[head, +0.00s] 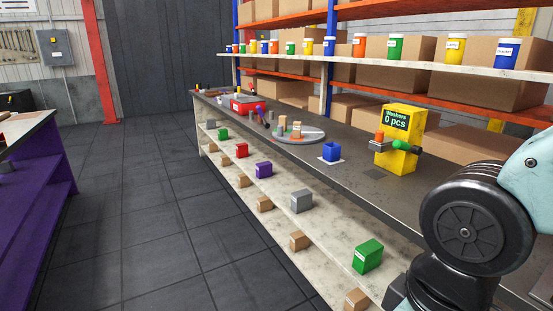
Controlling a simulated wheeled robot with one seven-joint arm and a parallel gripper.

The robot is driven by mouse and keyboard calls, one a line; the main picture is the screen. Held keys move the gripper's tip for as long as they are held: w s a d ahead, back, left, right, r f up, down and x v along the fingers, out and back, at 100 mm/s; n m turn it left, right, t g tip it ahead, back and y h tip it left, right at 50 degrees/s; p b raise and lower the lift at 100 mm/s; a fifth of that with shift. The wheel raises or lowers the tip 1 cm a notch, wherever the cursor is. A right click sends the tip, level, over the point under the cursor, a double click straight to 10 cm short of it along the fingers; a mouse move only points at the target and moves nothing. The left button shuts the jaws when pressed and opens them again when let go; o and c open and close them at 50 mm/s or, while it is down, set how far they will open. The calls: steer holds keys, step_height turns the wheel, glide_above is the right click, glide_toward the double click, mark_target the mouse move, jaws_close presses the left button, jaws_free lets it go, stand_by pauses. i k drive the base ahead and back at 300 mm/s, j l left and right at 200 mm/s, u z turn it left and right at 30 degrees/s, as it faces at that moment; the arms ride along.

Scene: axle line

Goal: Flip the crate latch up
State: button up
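A small red box (248,106) stands toward the far end of the long grey workbench (345,179). It may be the crate, but it is too small here to make out a latch or its position. My arm shows at the right edge, with its large dark round joint nearest the camera. My gripper is outside the picture, so its state and distance from the box cannot be seen.
A yellow washer dispenser (410,125) reads "0 pcs". A purple bench (42,212) is at left. The dark floor (155,200) between is clear.

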mark_target(254, 92)
steer(key=i+j, duration=0.4)
steer(key=i+j+z, duration=0.1)
steer(key=i+j, duration=0.7)
steer(key=i+j+z, duration=0.15)
steer(key=i+j, duration=0.6)
steer(key=j, duration=0.2)
steer(key=i+j+z, duration=0.1)
steer(key=i+j, duration=0.25)
steer(key=j, duration=0.15)
steer(key=i+j, duration=0.35)
steer(key=j, duration=0.15)
steer(key=i+j+z, duration=0.1)
steer(key=i+j, duration=0.25)
steer(key=j, duration=0.2)
steer(key=i+j, duration=0.15)
steer(key=j, duration=0.2)
steer(key=i+j, duration=0.15)
steer(key=j, duration=0.15)
steer(key=i+j, duration=0.15)
steer(key=j, duration=0.2)
steer(key=i+j+z, duration=0.35)
steer(key=j, duration=0.3)
steer(key=i+j+z, duration=0.15)
steer(key=j, duration=0.2)
steer(key=i+j+z, duration=0.2)
steer(key=j, duration=0.2)
steer(key=j+z, duration=0.15)
steer(key=j, duration=0.25)
steer(key=i+l, duration=0.25)
steer(key=i, duration=0.3)
